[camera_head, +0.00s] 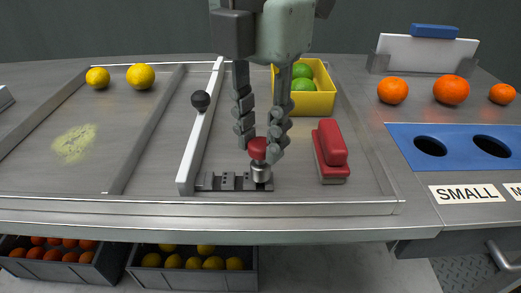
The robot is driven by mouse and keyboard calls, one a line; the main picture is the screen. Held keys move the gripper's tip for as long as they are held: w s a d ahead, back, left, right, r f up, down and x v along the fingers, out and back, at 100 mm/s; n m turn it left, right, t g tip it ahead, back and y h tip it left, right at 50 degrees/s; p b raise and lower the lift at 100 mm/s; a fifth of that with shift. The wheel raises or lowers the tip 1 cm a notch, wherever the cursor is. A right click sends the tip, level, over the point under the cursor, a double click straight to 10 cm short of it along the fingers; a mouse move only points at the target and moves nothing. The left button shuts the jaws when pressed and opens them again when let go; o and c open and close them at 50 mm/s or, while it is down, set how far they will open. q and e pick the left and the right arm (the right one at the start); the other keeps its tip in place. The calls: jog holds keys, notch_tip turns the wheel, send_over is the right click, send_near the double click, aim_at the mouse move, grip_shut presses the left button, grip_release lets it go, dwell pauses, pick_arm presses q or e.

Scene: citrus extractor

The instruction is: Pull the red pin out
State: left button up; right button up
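The red pin (258,148) has a red knob on a silver cylinder and stands upright at the right end of a dark slotted metal strip (225,181). My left gripper (260,142) points straight down over it. Its two ribbed fingers stand on either side of the red knob, with the right finger overlapping or touching it. I cannot tell from this view whether both fingers press on the knob. My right gripper is not in view.
A white bar with a black knob (200,100) runs left of the strip. A red block (331,150) stands close on the right. A yellow bin (318,98) with green fruit is behind. Lemons (140,76) lie back left; oranges (451,89) sit right by the blue holed panel (460,163).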

pick_arm(q)
grip_shut()
jog(key=shift+r, duration=0.25)
jog(key=shift+r+p, duration=0.35)
jog(key=shift+r, duration=0.2)
jog(key=o, duration=0.9)
grip_release()
jog(key=shift+f, duration=0.1)
